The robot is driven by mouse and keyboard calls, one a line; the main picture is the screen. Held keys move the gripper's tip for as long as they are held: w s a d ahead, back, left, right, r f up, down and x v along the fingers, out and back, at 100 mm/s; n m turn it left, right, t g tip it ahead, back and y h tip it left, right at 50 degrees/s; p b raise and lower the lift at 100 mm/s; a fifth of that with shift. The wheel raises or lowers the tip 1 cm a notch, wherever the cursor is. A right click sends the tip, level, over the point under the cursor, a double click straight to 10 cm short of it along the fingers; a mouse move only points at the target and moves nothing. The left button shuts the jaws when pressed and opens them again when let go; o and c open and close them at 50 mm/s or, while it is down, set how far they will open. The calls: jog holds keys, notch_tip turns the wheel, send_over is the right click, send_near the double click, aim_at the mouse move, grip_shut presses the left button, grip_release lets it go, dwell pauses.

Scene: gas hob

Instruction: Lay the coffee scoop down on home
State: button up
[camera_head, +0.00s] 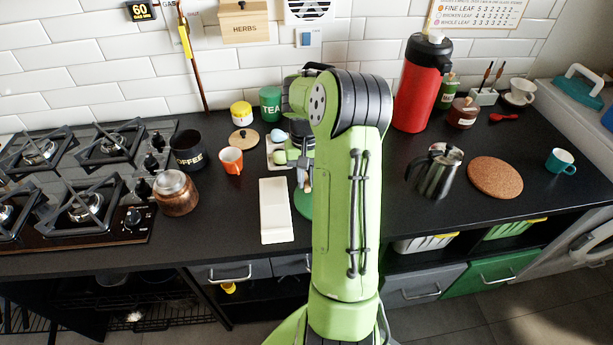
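My gripper (305,178) points down over the middle of the counter, just right of a long white tray (277,232). My own green arm hides much of it. A small tan and grey shape shows at its tip; I cannot tell whether this is the fingers or a held coffee scoop. A small red spoon-like thing (503,117) lies at the back right, well away from my gripper; I cannot tell if it is the scoop. Nothing in view is legibly marked as home. A green round thing (303,205) lies below the gripper, partly hidden by my arm.
Left of the gripper stand an orange cup (231,160), a COFFEE canister (187,151) and a copper pot (176,194) by the hob (85,170). Right of my arm are a steel pot (436,172), a cork mat (495,177) and a red flask (418,85). The front right counter is clear.

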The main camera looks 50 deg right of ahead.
jog(key=o, duration=0.4)
notch_tip(320, 180, up, 16)
jog(key=w+d+p, duration=0.1)
jog(key=p, duration=0.5)
jog(key=shift+w+d+f, duration=0.15)
jog(key=shift+w+f, duration=0.05)
jog(key=shift+w, duration=0.15)
